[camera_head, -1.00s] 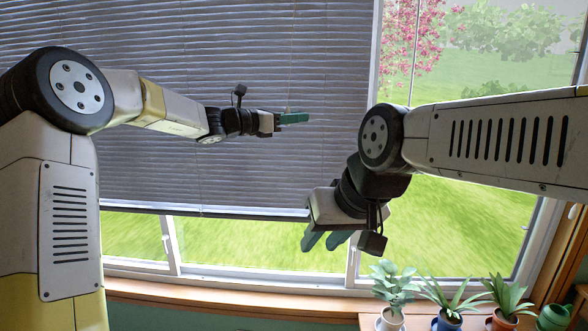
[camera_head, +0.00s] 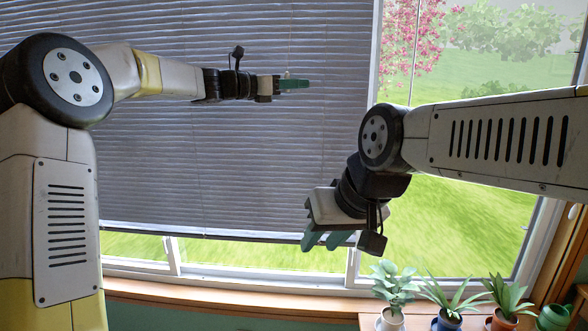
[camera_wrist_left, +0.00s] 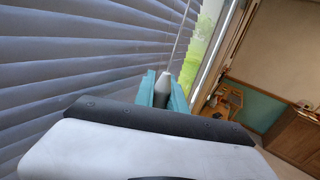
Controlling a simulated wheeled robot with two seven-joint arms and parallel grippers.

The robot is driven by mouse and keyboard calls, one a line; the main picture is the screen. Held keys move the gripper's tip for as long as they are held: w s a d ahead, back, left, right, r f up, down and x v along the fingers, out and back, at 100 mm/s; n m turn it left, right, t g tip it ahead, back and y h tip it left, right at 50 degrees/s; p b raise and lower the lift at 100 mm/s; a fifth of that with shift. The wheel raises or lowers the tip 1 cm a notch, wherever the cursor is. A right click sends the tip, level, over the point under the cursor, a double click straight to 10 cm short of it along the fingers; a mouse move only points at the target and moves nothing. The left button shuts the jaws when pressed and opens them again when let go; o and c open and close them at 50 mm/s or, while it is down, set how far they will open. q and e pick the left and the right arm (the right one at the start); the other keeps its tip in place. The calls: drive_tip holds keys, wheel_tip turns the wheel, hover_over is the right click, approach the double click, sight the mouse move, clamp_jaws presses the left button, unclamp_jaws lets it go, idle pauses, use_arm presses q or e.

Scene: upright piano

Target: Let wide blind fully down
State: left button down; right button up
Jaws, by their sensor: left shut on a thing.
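The wide grey blind (camera_head: 230,160) covers most of the left window, and its bottom rail (camera_head: 200,233) hangs above the sill with a strip of lawn showing below. My left gripper (camera_head: 298,84) is in front of the blind's upper right part. In the left wrist view its teal fingers are shut on a grey cord pull (camera_wrist_left: 162,88). A thin cord (camera_wrist_left: 182,40) runs up from the pull, close to the slats. My right gripper (camera_head: 325,241) points down near the blind's lower right corner, its fingers apart and empty.
Potted plants (camera_head: 396,286) and a green watering can (camera_head: 554,317) stand at the lower right. The wooden sill (camera_head: 220,300) runs below the window. The right pane (camera_head: 460,200) is uncovered.

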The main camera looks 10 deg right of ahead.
use_arm(q)
drive_tip(key=shift+r, duration=1.75)
wheel_tip(320, 180, up, 9)
